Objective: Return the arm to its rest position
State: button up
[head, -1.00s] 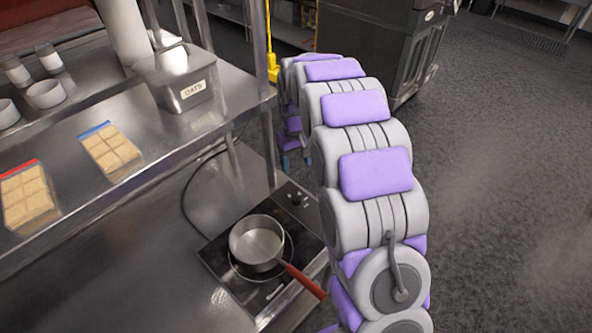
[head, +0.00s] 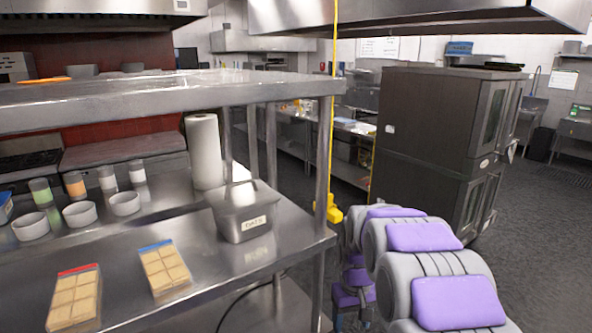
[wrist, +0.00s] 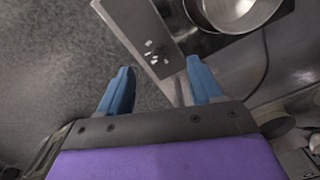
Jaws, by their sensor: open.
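My arm, grey with purple pads, shows at the lower right of the head view, curving away from the camera. My gripper (wrist: 160,88) shows in the wrist view with two blue fingers spread wide apart. Nothing is between the fingers. Beyond them are the counter edge and the grey floor. A metal pan (wrist: 235,10) on a dark cooktop (wrist: 203,42) is at the top right of the wrist view, apart from the fingers. In the head view, the gripper's fingers cannot be made out.
A steel shelf (head: 215,275) at left holds a metal bin (head: 243,222), a paper roll (head: 204,150), small bowls, and packs with red and blue edges. A yellow hanging cable box (head: 330,212) is near my arm. A dark oven (head: 425,130) stands behind. Floor at right is clear.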

jog(key=s+m+g+b, duration=0.1)
jog(key=s+b, duration=0.4)
jog(key=s, duration=3.1)
jog(key=shift+f+m, duration=0.2)
jog(key=shift+m, duration=0.5)
jog(key=shift+w+d, duration=0.1)
